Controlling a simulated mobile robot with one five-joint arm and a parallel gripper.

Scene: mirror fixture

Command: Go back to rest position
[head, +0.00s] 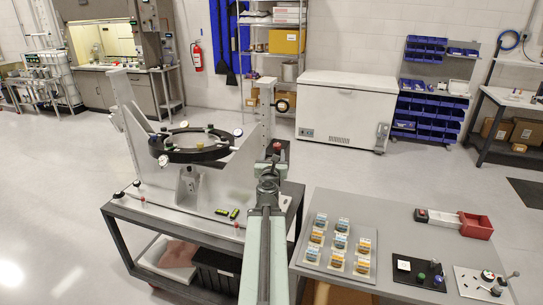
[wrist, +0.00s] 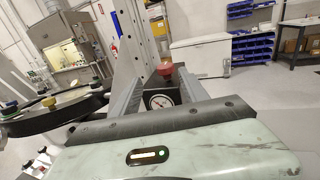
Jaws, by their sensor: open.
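My gripper (head: 268,168) is at the end of my outstretched arm, over the right side of the mirror fixture. In the wrist view my gripper (wrist: 162,70) is open, its two grey fingers apart. A black block with a round white dial (wrist: 160,102) and a red knob (wrist: 165,70) shows between the fingers; I cannot tell whether they touch it. In the head view the red knob (head: 277,147) appears just beyond my gripper. The fixture holds a black ring (head: 190,155) between upright metal plates. My arm hides part of the fixture's right side.
The fixture stands on a grey cart (head: 150,218). A white chest freezer (head: 345,108) stands behind. Open floor lies between.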

